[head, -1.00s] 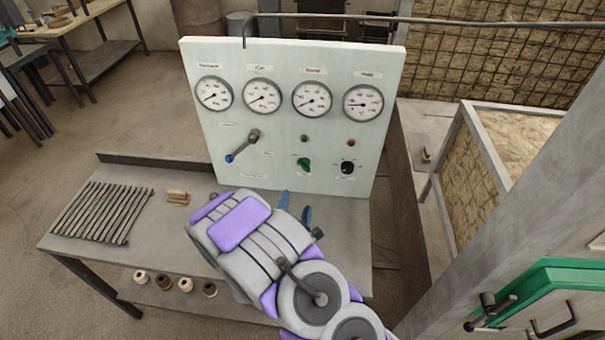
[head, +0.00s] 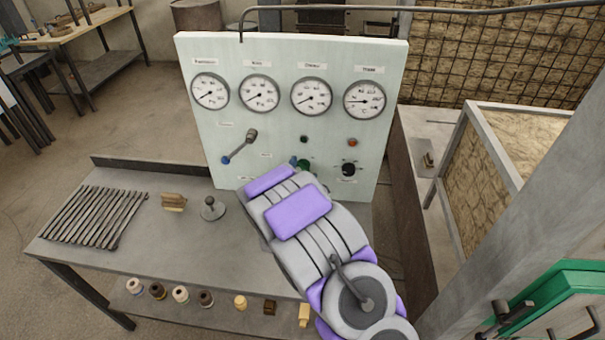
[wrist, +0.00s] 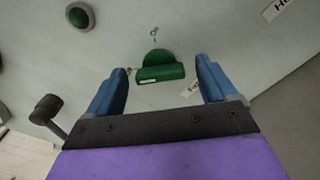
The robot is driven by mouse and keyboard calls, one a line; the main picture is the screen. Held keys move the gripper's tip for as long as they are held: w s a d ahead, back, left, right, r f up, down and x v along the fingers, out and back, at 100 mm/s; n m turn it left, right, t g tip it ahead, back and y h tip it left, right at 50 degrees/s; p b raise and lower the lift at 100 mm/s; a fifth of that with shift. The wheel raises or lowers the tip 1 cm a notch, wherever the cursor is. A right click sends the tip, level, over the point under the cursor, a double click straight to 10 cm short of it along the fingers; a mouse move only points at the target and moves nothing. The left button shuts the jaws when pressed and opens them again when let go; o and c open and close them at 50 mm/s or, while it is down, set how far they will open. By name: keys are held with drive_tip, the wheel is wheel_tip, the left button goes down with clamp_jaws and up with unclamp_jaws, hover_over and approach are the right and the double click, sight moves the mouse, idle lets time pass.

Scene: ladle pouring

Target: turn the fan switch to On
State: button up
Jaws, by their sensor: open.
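A green rotary switch (head: 305,164) is on the pale upright panel (head: 215,140), below the gauges; my gripper partly hides it in the head view. In the wrist view, the green switch (wrist: 160,70) has a raised bar that lies nearly level, slightly tilted. My gripper (wrist: 160,76) is open, with one blue finger on each side of the switch's bar. The fingers are not closed on it, and I cannot tell how far the tips are from the panel. Small labels beside the switch are too blurred to read.
A lever (head: 240,146) with a blue end is left of the switch, and a black knob (head: 348,169) is right of it. A green button (wrist: 80,16) is above. The bench (head: 150,235) below holds dark rods (head: 95,216) and small parts.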

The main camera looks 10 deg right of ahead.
drive_tip(key=shift+w+d, duration=0.2)
drive_tip(key=shift+w, duration=0.15)
drive_tip(key=shift+a, duration=0.1)
drive_tip(key=shift+c, duration=0.2)
drive_tip(key=c, duration=1)
